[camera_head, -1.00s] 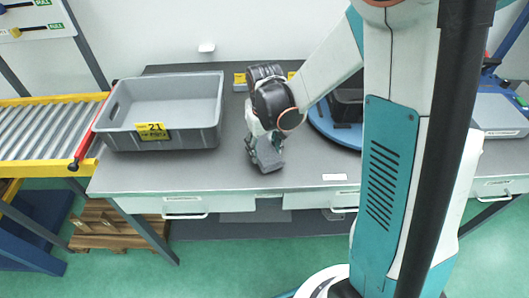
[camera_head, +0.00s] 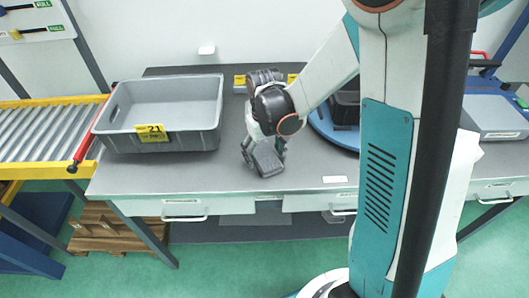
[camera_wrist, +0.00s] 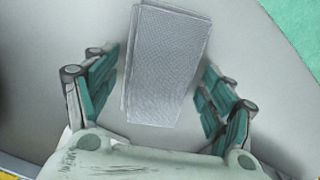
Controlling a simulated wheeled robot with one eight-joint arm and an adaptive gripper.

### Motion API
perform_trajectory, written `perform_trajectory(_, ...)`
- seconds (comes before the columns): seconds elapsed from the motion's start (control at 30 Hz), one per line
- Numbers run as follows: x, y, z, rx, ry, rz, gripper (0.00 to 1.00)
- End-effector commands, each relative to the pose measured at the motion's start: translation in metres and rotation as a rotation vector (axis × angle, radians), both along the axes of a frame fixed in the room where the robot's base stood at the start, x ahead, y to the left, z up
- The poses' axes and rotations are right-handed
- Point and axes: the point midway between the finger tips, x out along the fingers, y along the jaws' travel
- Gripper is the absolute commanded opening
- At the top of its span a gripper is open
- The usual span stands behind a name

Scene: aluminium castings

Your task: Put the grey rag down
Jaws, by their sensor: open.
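The grey rag (camera_wrist: 168,65) is a folded, textured cloth lying flat on the grey workbench in the wrist view. In the head view the rag (camera_head: 267,160) is near the bench's front half, right of the grey crate. My gripper (camera_wrist: 160,95) is open, with one green-and-grey finger on each side of the rag and a gap to both. In the head view my gripper (camera_head: 264,150) is low over the bench at the rag. The gripper hides part of the rag there.
A grey crate (camera_head: 170,142) labelled 21 stands on the bench (camera_head: 220,195) at left. A blue round base (camera_head: 335,133) with a dark object on it is at right. A roller conveyor (camera_head: 40,130) adjoins the bench at left. The bench front between crate and drawers is clear.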

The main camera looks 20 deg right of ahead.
Motion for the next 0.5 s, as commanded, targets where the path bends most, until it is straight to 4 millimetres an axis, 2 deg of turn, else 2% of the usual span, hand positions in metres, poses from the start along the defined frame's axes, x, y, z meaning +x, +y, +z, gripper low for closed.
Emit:
perform_trajectory(0.17,0.0,0.0,0.027,0.0,0.0,0.0,0.76)
perform_trajectory(0.5,0.0,0.0,0.096,0.0,0.0,0.0,0.76)
